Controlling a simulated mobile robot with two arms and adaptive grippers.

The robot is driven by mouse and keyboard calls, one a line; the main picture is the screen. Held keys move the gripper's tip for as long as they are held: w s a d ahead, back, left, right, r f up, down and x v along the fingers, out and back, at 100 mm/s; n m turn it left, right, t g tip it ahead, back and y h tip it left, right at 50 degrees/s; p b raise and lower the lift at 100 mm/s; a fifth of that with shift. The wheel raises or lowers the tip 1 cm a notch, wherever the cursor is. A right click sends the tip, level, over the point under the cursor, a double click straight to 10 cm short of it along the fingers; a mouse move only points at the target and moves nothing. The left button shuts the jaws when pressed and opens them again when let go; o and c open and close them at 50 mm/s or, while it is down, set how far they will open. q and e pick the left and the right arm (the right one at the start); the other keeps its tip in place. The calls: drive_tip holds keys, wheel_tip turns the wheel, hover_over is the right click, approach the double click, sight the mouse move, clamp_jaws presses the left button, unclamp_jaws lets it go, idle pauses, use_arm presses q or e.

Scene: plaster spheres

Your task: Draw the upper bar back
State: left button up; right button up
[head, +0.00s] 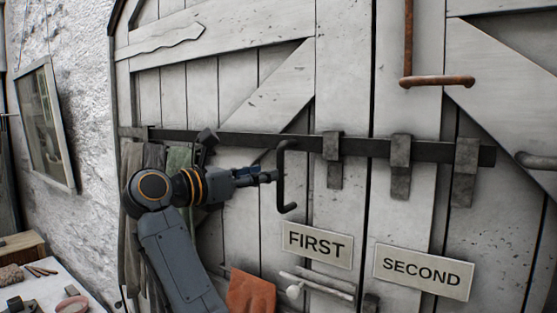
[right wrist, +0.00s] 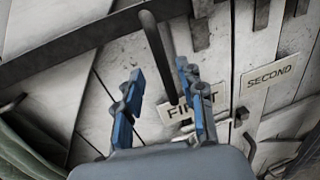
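The upper bar (head: 240,139) is a long dark flat bar across the white plank doors, running through several metal brackets (head: 400,165) on the right. A dark C-shaped handle (head: 281,182) hangs from it. My right gripper (head: 272,175) is beside the handle, its fingers pointing at it from the left. In the right wrist view my right gripper (right wrist: 160,92) is open, with blue pads apart, and the handle (right wrist: 159,55) shows in the gap between them. I cannot tell whether they touch. My left gripper is not in view.
Signs FIRST (head: 317,243) and SECOND (head: 423,271) are on the doors below the bar. A pale rod with a white knob (head: 293,292) and an orange cloth (head: 250,294) are lower down. Grey and green cloths (head: 178,158) hang at left. A rusty bent rod (head: 435,81) is upper right.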

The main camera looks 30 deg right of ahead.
drive_tip(key=p, duration=0.2)
hover_over(280, 203)
drive_tip(key=shift+w+a+r, duration=0.1)
drive_tip(key=shift+w+r, duration=0.05)
drive_tip(key=shift+w, duration=0.1)
drive_tip(key=shift+w+d, duration=0.15)
drive_tip(key=shift+d, duration=0.2)
drive_tip(key=shift+c, duration=0.2)
clamp_jaws()
